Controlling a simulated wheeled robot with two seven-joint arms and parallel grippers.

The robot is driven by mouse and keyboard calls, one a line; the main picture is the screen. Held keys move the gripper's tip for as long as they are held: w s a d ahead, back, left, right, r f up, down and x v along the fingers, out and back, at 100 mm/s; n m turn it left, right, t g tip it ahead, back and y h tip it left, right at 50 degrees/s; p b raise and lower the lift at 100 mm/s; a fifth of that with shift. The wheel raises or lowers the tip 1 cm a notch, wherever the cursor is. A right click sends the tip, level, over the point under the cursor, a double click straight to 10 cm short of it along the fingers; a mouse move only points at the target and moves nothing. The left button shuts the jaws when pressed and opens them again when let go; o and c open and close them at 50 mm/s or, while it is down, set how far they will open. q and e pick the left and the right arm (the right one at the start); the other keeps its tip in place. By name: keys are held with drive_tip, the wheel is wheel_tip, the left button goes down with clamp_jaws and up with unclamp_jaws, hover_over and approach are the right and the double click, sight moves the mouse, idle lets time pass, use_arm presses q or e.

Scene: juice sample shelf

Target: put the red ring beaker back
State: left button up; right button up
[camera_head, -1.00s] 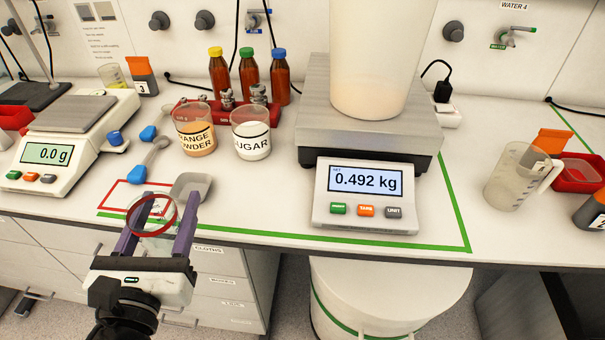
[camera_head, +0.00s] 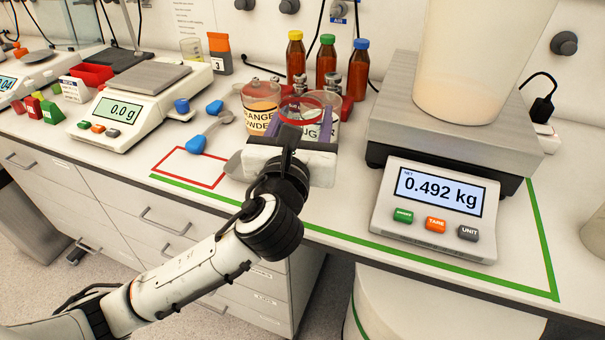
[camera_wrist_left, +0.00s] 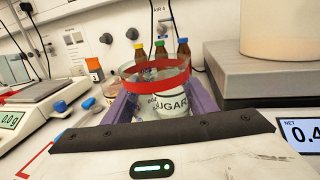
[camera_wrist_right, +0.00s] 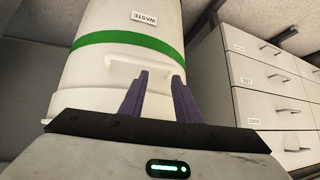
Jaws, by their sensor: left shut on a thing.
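The red ring beaker (camera_head: 301,109) is clear with a red band at its rim. My left gripper (camera_head: 300,128) is shut on it and holds it in front of the sugar beaker. The red ring beaker fills the middle of the left wrist view (camera_wrist_left: 155,75), between the purple fingers, with the sugar label showing behind it. A red outlined square (camera_head: 190,168) on the counter is empty, left of my left gripper. My right gripper (camera_wrist_right: 160,95) shows in the right wrist view with its fingers apart and nothing between them, facing a white waste bin.
The orange powder beaker (camera_head: 259,98) and sugar beaker (camera_head: 333,127) stand close to the held beaker. Blue-handled scoops (camera_head: 200,141) lie to the left. Capped bottles (camera_head: 327,62) stand behind. A large scale (camera_head: 432,208) reading 0.492 kg carries a big container at right.

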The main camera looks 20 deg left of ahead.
use_arm(q)
wheel_tip(320, 180, down, 8)
drive_tip(key=shift+f+b, duration=0.2)
drive_tip(key=shift+b, duration=0.7)
drive_tip(key=shift+f, duration=0.1)
drive_tip(key=o, duration=1.2)
drive_tip(key=s, duration=0.4)
drive_tip(key=s+d, duration=0.1)
drive_tip(key=s, duration=0.3)
drive_tip(key=s+d, duration=0.1)
drive_tip(key=s, duration=0.3)
